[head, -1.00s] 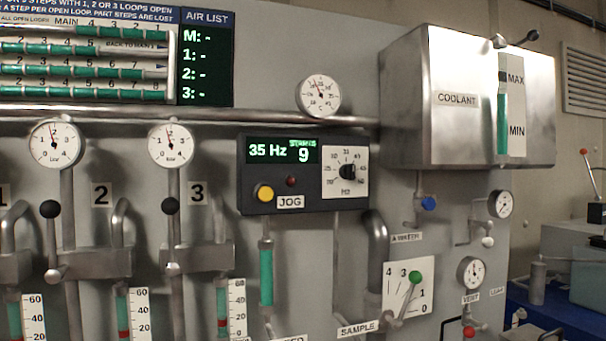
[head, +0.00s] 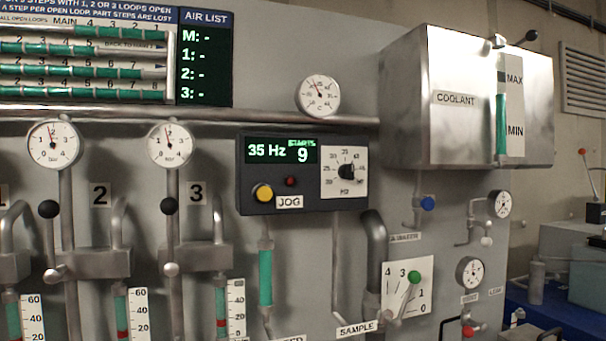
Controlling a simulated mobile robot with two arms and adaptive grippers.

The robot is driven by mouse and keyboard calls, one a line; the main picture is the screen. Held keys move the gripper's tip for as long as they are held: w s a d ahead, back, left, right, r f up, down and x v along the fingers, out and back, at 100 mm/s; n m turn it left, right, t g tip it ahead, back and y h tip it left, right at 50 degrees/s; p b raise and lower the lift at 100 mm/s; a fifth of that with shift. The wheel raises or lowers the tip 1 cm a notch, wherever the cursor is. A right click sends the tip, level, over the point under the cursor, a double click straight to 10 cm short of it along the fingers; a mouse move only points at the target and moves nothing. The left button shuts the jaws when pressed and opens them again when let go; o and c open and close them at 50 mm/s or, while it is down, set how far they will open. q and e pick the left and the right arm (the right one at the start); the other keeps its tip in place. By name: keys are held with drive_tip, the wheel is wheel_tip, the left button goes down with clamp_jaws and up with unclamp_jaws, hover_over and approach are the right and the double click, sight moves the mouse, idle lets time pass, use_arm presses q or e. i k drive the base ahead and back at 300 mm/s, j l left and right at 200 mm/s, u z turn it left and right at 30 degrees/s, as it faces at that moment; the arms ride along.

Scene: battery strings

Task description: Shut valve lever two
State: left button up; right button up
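The valve lever beside the number 2 label (head: 101,194) has a black ball knob (head: 48,208) on a thin rod. The rod stands upright, with the knob above a silver pivot end (head: 52,273) at the left end of a grey valve block (head: 96,262). A similar lever with a black knob (head: 169,206) stands upright by the number 3 label (head: 197,193). Neither of my grippers is in view, and nothing touches the levers.
Gauges (head: 53,144) sit above the levers, and sight tubes with scales (head: 122,312) below. A control box (head: 303,172) reads 35 Hz and 9. A coolant tank (head: 465,100) juts out at upper right. A green-knobbed selector (head: 414,278) is at lower right.

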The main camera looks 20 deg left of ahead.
sight(48, 210)
drive_tip(key=u, duration=1.65)
drive_tip(key=k+j, duration=0.1)
drive_tip(key=j, duration=0.35)
